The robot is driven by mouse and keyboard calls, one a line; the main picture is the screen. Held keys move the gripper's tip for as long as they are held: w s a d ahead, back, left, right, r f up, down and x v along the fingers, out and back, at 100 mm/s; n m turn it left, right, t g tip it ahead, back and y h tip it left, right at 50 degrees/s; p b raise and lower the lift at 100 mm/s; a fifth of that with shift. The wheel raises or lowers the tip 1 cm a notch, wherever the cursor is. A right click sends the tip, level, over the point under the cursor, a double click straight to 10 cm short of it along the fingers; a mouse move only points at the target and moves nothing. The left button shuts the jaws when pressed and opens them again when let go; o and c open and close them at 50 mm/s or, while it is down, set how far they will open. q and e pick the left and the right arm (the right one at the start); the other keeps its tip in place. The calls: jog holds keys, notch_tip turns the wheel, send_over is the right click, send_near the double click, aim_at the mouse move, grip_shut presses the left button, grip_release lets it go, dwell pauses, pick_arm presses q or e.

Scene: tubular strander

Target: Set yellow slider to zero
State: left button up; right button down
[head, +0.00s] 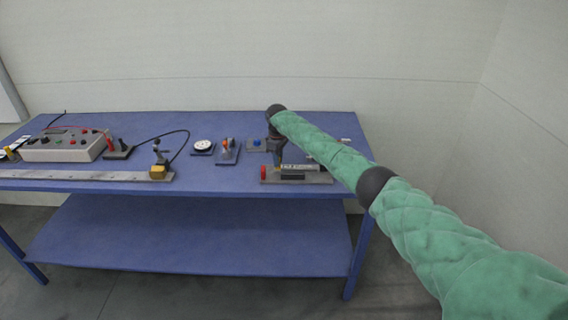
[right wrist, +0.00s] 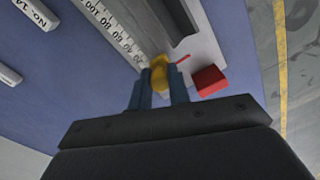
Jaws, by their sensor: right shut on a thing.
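My right gripper (head: 277,160) is over the left part of a slider unit (head: 318,181) on the blue table. In the right wrist view its two blue fingers (right wrist: 160,88) are shut on the yellow slider (right wrist: 159,66), of which only a small part shows between them. The slider sits in a grey rail beside a white number scale (right wrist: 116,33). The scale's numbers appear to fall toward the gripper; its near end is hidden by the fingers. A thin red pointer and a red block (right wrist: 208,80) are beside the fingers. My left gripper is not in view.
To the left on the table are a round white dial (head: 203,146), a small switch board (head: 228,151), a yellow block (head: 158,172) on a long rail, and a control box (head: 65,146) with cables. The table's front edge runs close to the slider unit.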

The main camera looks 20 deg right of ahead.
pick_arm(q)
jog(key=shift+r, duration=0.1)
pick_arm(e)
jog(key=shift+w+a+r, duration=0.1)
jog(key=shift+a+r, duration=0.05)
jog(key=shift+r, duration=0.15)
jog(key=c, duration=1.3)
grip_release()
jog(key=shift+a, duration=0.1)
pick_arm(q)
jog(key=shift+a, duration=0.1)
pick_arm(e)
jog(key=shift+f, duration=0.1)
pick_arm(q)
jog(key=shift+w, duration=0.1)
pick_arm(e)
jog(key=shift+r, duration=0.2)
notch_tip(320, 180, up, 5)
jog(key=b, duration=0.2)
jog(key=shift+r+b, duration=0.2)
jog(key=shift+b, duration=0.1)
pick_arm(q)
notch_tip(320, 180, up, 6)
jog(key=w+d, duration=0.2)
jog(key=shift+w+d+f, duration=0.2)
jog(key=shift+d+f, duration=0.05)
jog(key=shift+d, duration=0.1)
pick_arm(e)
jog(key=shift+r, duration=1)
jog(key=shift+f, duration=0.1)
